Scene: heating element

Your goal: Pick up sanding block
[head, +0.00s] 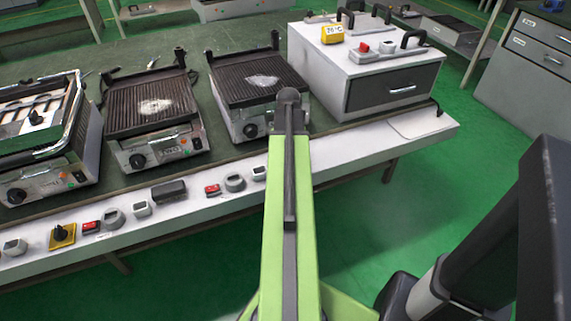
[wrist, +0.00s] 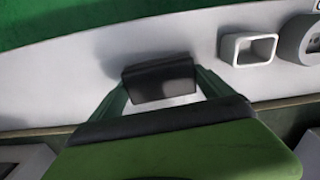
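A dark, box-shaped block, which looks like the sanding block (wrist: 158,82), lies on the white front ledge in the wrist view. My gripper (wrist: 162,88) has its two dark green fingers spread, one on each side of the block's near part. Contact between fingers and block cannot be made out. In the head view my green arm hides the gripper and whatever lies behind it. A similar dark block (head: 169,190) lies on the ledge left of my arm; I cannot tell for sure whether it is the same one.
A white square-framed part (wrist: 248,49) and a grey ring (wrist: 301,40) sit right of the block. Contact grills (head: 155,110) stand along the green bench, with a white drawer unit (head: 365,75) at right. The ledge's right end (head: 420,122) is mostly clear.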

